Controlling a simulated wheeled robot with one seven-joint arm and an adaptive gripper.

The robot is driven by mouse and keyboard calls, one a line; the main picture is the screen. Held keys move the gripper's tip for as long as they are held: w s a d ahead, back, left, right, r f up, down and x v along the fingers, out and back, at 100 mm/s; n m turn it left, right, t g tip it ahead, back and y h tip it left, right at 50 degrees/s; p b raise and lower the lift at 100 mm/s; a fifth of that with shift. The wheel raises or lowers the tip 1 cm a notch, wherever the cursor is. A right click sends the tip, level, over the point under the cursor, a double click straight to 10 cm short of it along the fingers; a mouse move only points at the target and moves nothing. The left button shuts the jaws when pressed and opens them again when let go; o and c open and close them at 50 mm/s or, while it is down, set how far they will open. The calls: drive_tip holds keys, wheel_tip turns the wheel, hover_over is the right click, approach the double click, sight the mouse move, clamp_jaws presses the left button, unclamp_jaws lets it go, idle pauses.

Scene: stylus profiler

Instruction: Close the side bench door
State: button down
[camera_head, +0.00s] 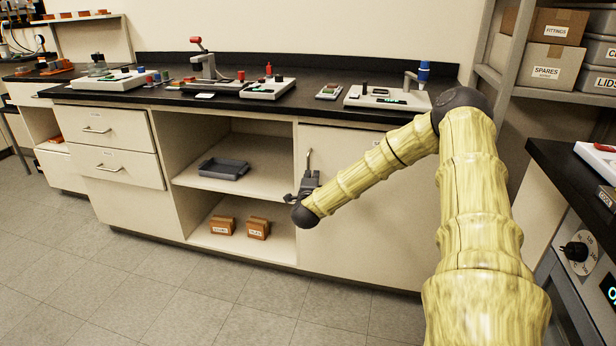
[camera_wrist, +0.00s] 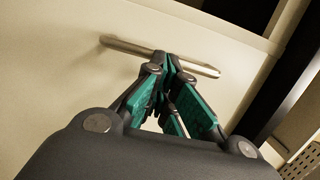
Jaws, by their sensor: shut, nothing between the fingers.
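The side bench door (camera_head: 375,215) is the beige panel in the right part of the bench front in the head view. It looks flush, or nearly so, with the bench front; a small gap cannot be ruled out. Its metal bar handle (camera_head: 308,160) stands upright near the door's left edge. My gripper (camera_head: 308,184) is at the lower part of this handle. In the wrist view, the handle (camera_wrist: 120,43) passes behind the fingertips of my gripper (camera_wrist: 166,62), which are together with nothing between them. Whether they touch the handle or door, I cannot tell.
Left of the door is an open shelf compartment with a grey tray (camera_head: 224,168) and small orange boxes (camera_head: 258,228). Two drawers (camera_head: 110,150) are further left. Instruments stand on the black worktop (camera_head: 320,99). A second bench (camera_head: 558,160) is at right. The floor (camera_head: 220,300) in front is clear.

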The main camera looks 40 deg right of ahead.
drive_tip(key=shift+w+d+r, duration=0.2)
drive_tip(key=shift+d+r, duration=0.2)
drive_tip(key=shift+r, duration=0.15)
drive_tip(key=f+p+v, duration=0.1)
drive_tip(key=v, duration=1.3)
drive_tip(key=shift+s+a+f+p, duration=0.15)
drive_tip(key=shift+s+a+p, duration=0.1)
drive_tip(key=shift+s+p, duration=0.15)
drive_tip(key=shift+w, duration=0.1)
